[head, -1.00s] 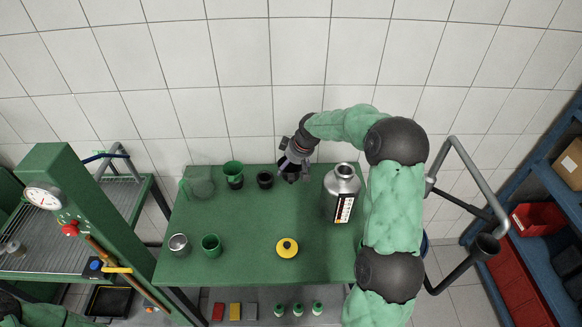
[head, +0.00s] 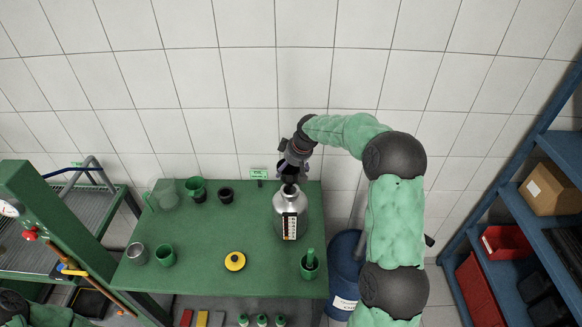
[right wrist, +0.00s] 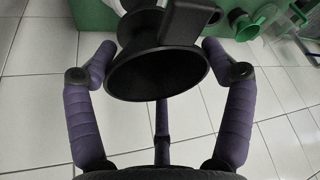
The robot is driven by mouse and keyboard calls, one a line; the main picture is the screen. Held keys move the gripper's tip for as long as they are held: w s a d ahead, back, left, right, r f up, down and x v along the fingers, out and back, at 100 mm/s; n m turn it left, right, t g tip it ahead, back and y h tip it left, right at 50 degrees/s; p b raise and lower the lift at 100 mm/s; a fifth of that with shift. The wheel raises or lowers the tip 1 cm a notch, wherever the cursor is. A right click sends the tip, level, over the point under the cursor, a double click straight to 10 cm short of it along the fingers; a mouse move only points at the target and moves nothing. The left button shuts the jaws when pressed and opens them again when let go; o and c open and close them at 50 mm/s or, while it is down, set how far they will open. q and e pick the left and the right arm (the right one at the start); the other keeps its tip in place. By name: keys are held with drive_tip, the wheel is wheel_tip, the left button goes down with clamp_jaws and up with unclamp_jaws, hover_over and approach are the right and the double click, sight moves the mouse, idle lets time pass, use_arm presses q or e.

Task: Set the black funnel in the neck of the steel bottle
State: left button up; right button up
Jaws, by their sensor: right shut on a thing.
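The steel bottle (head: 278,208) stands upright on the green table in the head view, with a label on its front. My right gripper (head: 289,177) is over the bottle's top and is shut on the black funnel (head: 290,188). The funnel is small and dark there, at the bottle's neck, which it and the gripper largely hide. I cannot tell whether its spout is inside the neck. In the right wrist view the funnel (right wrist: 158,75) shows its wide mouth between the purple fingers (right wrist: 160,48). My left gripper is not in view.
The green table (head: 205,225) also holds a green funnel (head: 195,185), a black cup (head: 226,195), a clear jug (head: 165,196), a metal cup (head: 137,253), green cups (head: 165,257) and a yellow disc (head: 235,261). A blue drum (head: 343,270) stands right of the table.

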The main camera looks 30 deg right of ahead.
drive_tip(key=shift+f+b, duration=1.25)
drive_tip(key=shift+f, duration=1.3)
drive_tip(key=shift+f+b, duration=0.6)
drive_tip(key=shift+b, duration=0.05)
drive_tip(key=o, duration=0.9)
drive_tip(key=shift+c, duration=0.2)
drive_tip(key=shift+r, duration=0.1)
drive_tip(key=shift+p+v, duration=2.05)
drive_tip(key=shift+v, duration=3.4)
